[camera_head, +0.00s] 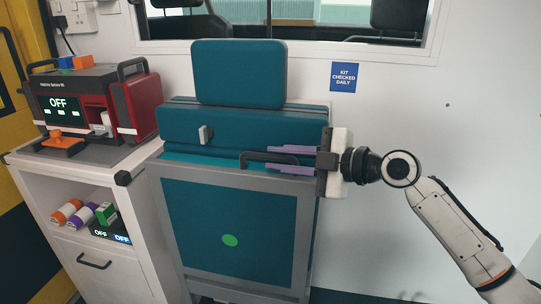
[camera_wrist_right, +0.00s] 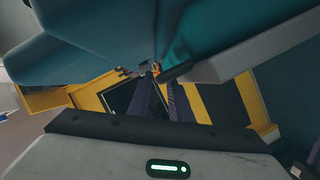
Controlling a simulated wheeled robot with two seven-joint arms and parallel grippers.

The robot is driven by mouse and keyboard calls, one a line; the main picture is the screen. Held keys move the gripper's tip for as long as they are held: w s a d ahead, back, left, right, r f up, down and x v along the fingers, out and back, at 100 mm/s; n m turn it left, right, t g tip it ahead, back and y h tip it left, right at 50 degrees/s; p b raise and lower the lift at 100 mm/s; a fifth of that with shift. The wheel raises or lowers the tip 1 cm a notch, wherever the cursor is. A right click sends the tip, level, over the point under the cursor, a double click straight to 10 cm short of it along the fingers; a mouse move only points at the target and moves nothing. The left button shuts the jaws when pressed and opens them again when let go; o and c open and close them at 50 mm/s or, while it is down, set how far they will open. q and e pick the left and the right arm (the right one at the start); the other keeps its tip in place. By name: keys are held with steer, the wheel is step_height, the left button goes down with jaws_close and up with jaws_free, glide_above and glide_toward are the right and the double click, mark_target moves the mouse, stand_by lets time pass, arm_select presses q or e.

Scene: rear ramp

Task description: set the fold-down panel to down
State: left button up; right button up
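The fold-down panel (camera_head: 229,222) is a teal board in a grey frame with a green dot. It stands close to upright in front of a teal seat back. A dark bar handle (camera_head: 244,160) is at its top edge. My right gripper (camera_head: 268,158) comes in from the right, its two purple fingers apart, one above and one below the handle. I see a gap between fingers and bar. In the right wrist view, the fingers (camera_wrist_right: 162,98) point towards a dark bar end (camera_wrist_right: 175,72). My left gripper is not in view.
On the left, a white cabinet (camera_head: 138,227) carries a red device (camera_head: 137,101) reading OFF. The white wall (camera_head: 400,110) on the right is mostly bare.

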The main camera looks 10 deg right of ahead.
steer(key=shift+x, duration=1.05)
steer(key=shift+w+a, duration=0.2)
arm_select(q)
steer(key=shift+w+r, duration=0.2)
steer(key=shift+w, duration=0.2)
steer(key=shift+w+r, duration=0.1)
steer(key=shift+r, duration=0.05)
arm_select(e)
jaws_close()
